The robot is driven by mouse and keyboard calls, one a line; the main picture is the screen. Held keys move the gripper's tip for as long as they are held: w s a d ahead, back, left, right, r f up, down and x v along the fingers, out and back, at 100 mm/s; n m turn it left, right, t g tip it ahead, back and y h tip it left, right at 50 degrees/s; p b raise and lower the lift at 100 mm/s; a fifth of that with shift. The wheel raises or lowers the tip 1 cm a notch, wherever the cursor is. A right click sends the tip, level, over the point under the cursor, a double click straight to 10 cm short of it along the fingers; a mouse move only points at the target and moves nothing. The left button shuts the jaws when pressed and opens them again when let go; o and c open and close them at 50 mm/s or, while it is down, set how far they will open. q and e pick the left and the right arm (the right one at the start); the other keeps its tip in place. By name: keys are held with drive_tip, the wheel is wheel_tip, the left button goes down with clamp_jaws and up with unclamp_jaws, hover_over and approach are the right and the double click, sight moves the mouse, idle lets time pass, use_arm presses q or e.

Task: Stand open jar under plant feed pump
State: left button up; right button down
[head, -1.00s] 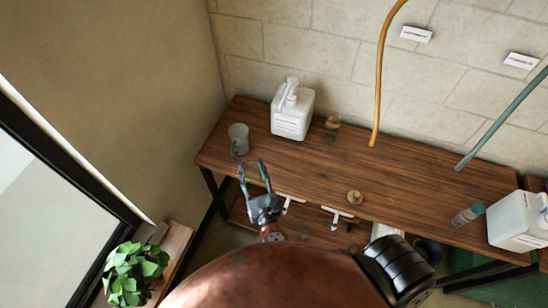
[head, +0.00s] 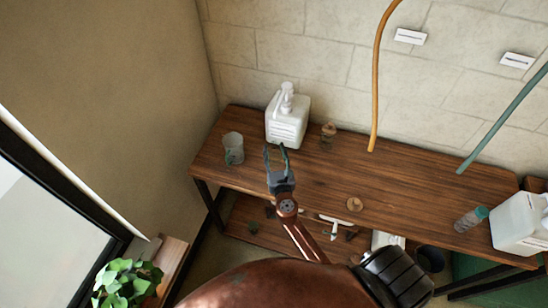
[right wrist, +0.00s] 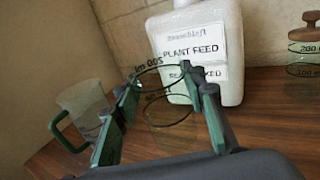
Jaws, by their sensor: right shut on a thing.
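The plant feed pump bottle (head: 287,128) is a white jug with a pump head, standing at the back left of the wooden table. Its PLANT FEED label shows in the right wrist view (right wrist: 195,50), where the pump head is out of frame. My right gripper (head: 276,150) is in front of the bottle. In the right wrist view its green-padded fingers (right wrist: 160,120) are shut on a clear open jar (right wrist: 168,112) with dark volume marks. The jar is barely visible in the head view; whether it touches the table is unclear. My left gripper is not in view.
A clear mug with a green handle (head: 234,149) stands left of my gripper. A small cork-topped jar (head: 328,132) stands right of the bottle. The table's middle is clear.

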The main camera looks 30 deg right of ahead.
drive_tip(key=shift+w+d+f, duration=0.3)
drive_tip(key=shift+w+f, duration=0.15)
drive_tip(key=shift+f, duration=0.2)
drive_tip(key=f, duration=0.1)
drive_tip(key=f+b, duration=0.2)
drive_tip(key=shift+w+d+f, duration=0.15)
drive_tip(key=shift+w+d, duration=0.1)
drive_tip(key=shift+w, duration=0.05)
drive_tip(key=shift+f+b, duration=0.35)
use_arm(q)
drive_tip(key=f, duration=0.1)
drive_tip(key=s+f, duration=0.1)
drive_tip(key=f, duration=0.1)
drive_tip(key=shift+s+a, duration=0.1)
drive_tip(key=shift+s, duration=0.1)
use_arm(e)
drive_tip(key=shift+r, duration=0.1)
drive_tip(key=shift+f, duration=0.2)
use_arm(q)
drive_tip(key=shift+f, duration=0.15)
use_arm(e)
drive_tip(key=c, duration=1.2)
unclamp_jaws()
